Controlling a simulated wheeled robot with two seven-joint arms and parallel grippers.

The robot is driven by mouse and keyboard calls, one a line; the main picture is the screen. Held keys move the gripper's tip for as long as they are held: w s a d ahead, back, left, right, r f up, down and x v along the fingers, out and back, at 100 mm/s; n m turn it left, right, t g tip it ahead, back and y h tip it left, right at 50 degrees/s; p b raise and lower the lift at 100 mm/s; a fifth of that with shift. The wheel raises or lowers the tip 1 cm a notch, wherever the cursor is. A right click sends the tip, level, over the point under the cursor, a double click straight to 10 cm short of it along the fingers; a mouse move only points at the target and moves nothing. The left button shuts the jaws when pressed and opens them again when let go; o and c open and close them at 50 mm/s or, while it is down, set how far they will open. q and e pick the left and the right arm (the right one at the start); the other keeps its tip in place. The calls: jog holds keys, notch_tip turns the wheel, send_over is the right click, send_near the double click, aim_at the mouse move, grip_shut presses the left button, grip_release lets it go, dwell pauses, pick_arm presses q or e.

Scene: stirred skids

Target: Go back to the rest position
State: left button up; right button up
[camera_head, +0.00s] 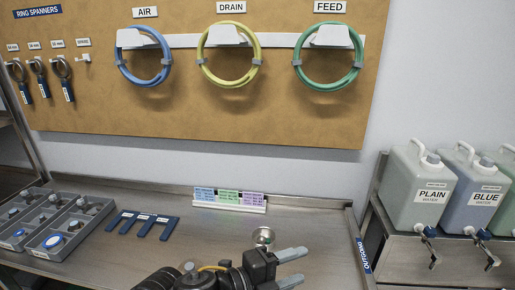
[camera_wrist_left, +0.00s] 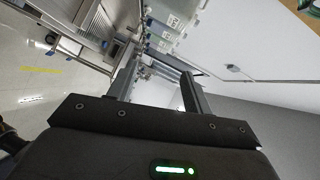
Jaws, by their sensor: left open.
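My left gripper (camera_head: 298,266) is at the bottom centre of the head view, over the front of the steel bench (camera_head: 320,222). Its two grey fingers point right and stand apart. In the left wrist view the fingers of my left gripper (camera_wrist_left: 161,68) are spread, with nothing held between them. A small round metal cup-like piece (camera_head: 263,236) is on the bench just behind the gripper, apart from it as far as I can tell. My right gripper is in neither view.
A grey compartment tray (camera_head: 66,200) and a blue slotted rack (camera_head: 143,222) lie on the left. Coloured cards (camera_head: 228,197) stand at the back. Hose coils hang on the pegboard (camera_head: 190,105). Jugs with taps, including PLAIN (camera_head: 418,190), stand right.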

pick_arm(q)
jog(key=a+f+n+t+y, duration=0.3)
jog(key=a+f+n+y, duration=0.6)
jog(key=a+f+n, duration=0.65)
jog(key=s+a+f+n+g+y, duration=0.3)
jog(key=s+a+f+n, duration=0.3)
jog(key=s+a, duration=0.3)
jog(key=s+a+f+n+g+y, duration=0.2)
jog(key=s+a+f+n+g, duration=0.35)
jog(key=s, duration=0.45)
notch_tip(320, 180, down, 34)
jog(key=a+b, duration=0.2)
jog(key=b, duration=0.7)
jog(key=s+a+f+b, duration=0.2)
jog(key=s+f+b, duration=0.1)
jog(key=s+f, duration=0.5)
jog(key=s+a+f+m+b, duration=0.1)
jog(key=s+a+f+b, duration=0.1)
jog(key=s+f, duration=0.6)
notch_tip(320, 180, down, 7)
jog(key=shift+s+f+y+b, duration=0.15)
jog(key=shift+s+y+b, duration=0.25)
jog(key=shift+b, duration=0.2)
